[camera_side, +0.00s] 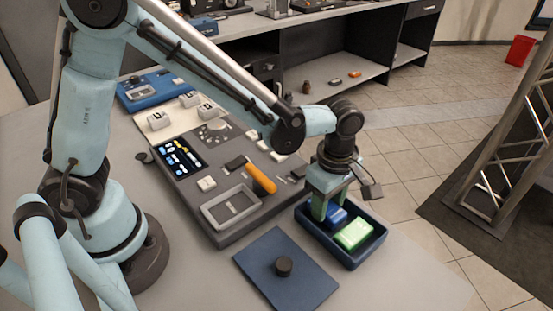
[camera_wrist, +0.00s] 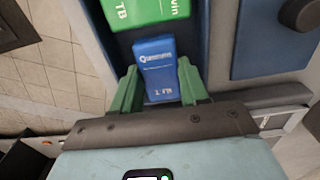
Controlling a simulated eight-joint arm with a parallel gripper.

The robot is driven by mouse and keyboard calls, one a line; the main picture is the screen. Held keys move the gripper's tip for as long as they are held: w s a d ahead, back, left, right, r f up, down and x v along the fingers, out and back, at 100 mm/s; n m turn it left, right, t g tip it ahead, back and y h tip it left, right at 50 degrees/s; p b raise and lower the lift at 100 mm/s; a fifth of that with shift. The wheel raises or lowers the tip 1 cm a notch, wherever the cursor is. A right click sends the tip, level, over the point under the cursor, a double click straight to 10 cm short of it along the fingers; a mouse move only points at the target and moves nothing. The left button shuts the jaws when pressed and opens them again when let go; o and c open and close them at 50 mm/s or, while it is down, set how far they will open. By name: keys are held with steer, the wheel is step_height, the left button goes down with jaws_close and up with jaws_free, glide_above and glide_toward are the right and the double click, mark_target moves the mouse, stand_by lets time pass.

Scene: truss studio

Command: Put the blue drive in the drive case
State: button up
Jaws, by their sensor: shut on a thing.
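The blue drive (camera_wrist: 156,68) is between the two green fingers of my gripper (camera_wrist: 160,88) in the wrist view, with its label facing up. In the side view the blue drive (camera_side: 336,215) is partly hidden by my gripper (camera_side: 324,207), which points down into the drive case. The drive case (camera_side: 378,237) is a dark blue open tray at the table's right edge. A green drive (camera_side: 353,235) lies in it beside the blue one. I cannot tell whether the blue drive touches the case floor.
A dark blue plate with a black knob (camera_side: 284,267) lies in front of the case. The table edge is close on the case's right.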

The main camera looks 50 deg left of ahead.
steer(key=shift+f, duration=0.25)
steer(key=shift+f, duration=0.1)
steer(key=o, duration=1.3)
steer(key=shift+f, duration=0.1)
steer(key=shift+c, duration=0.2)
step_height(320, 180, up, 12)
steer(key=s+a+m+t, duration=0.3)
steer(key=a+m, duration=0.5)
steer(key=m, duration=0.1)
steer(key=s+a+m+t, duration=0.3)
steer(key=a+m+t, duration=0.1)
steer(key=a+m, duration=0.4)
steer(key=shift+s+a+r+m, duration=0.15)
steer(key=shift+s+r+m, duration=0.2)
steer(key=shift+m, duration=0.15)
